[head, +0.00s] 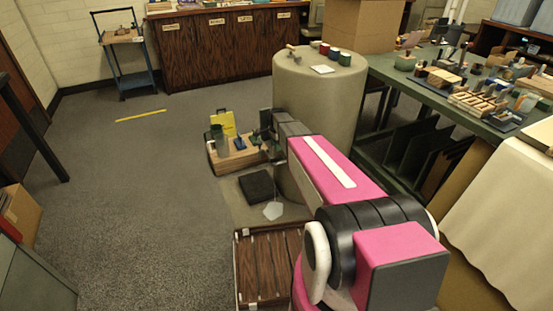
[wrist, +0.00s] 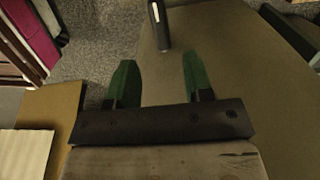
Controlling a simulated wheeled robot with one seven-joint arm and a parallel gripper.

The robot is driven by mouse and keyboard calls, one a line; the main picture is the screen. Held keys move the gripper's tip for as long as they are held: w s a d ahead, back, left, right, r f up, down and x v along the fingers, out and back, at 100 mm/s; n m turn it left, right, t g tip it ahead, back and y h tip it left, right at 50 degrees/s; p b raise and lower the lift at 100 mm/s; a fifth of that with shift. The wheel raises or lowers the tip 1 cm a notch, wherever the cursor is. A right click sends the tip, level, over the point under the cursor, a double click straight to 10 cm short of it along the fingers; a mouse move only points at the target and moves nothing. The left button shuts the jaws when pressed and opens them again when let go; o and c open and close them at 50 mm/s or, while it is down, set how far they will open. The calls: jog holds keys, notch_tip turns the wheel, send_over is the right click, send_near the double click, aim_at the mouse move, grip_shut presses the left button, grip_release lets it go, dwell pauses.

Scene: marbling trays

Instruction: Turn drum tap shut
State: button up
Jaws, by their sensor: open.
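The large beige drum (head: 318,105) stands right of my gripper in the head view, with my arm across its lower front. My gripper (head: 262,140) is low beside the drum's left side, partly hidden by my wrist. In the wrist view its two green fingers (wrist: 160,82) are spread apart with nothing between them. A dark lever-like piece with a pale stripe (wrist: 158,28), which looks like the tap's handle, lies ahead of the fingertips, apart from them. In the head view I cannot make out the tap clearly.
A wooden board with small items (head: 235,158) and a yellow sign (head: 223,123) are near my gripper. A black slab (head: 258,186) and a pale patch (head: 272,210) lie on the floor. A cluttered green table (head: 405,85) is at right. Open floor (head: 130,190) is at left.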

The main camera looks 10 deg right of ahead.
aim_at(277, 157)
notch_tip(277, 157, down, 9)
jog(key=shift+f, duration=0.1)
dwell(0.3)
grip_shut()
